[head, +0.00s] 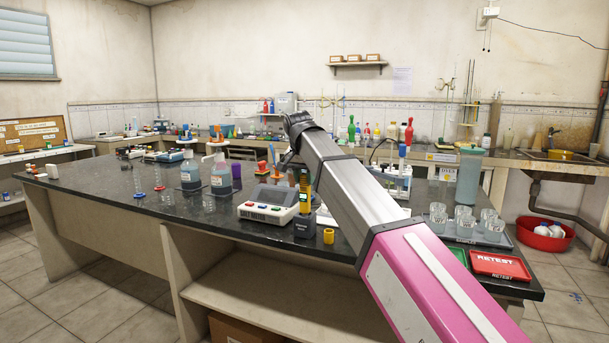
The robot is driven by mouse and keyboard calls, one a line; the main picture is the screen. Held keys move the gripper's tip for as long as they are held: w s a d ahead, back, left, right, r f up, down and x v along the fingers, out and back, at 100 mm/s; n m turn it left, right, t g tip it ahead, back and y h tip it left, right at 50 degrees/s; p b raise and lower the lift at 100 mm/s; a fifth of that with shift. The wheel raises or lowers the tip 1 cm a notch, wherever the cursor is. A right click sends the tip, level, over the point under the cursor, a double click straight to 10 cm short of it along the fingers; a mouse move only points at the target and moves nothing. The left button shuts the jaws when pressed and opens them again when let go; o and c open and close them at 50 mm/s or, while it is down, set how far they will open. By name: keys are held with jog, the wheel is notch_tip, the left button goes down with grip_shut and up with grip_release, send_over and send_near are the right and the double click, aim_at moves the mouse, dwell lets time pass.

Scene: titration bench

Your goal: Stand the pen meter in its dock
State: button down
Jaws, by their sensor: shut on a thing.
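The pen meter (306,196), yellow and dark with an orange part near its top, is upright near the front edge of the dark bench. Its lower end meets or stands just over the small black dock (304,226); I cannot tell whether it is seated. My gripper (301,172) points down at the pen meter's upper end and is shut on it. The fingers are small and partly hidden by my silver forearm, which crosses from the lower right.
A yellow cap (328,236) stands right of the dock. Blue-labelled bottles (221,178) stand further left. Several glass beakers (464,222) and a red RETEST tray (500,266) are at right.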

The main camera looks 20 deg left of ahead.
jog(key=shift+f, duration=1.7)
jog(key=shift+c, duration=1.1)
grip_release()
jog(key=shift+r, duration=0.15)
jog(key=shift+r, duration=2.9)
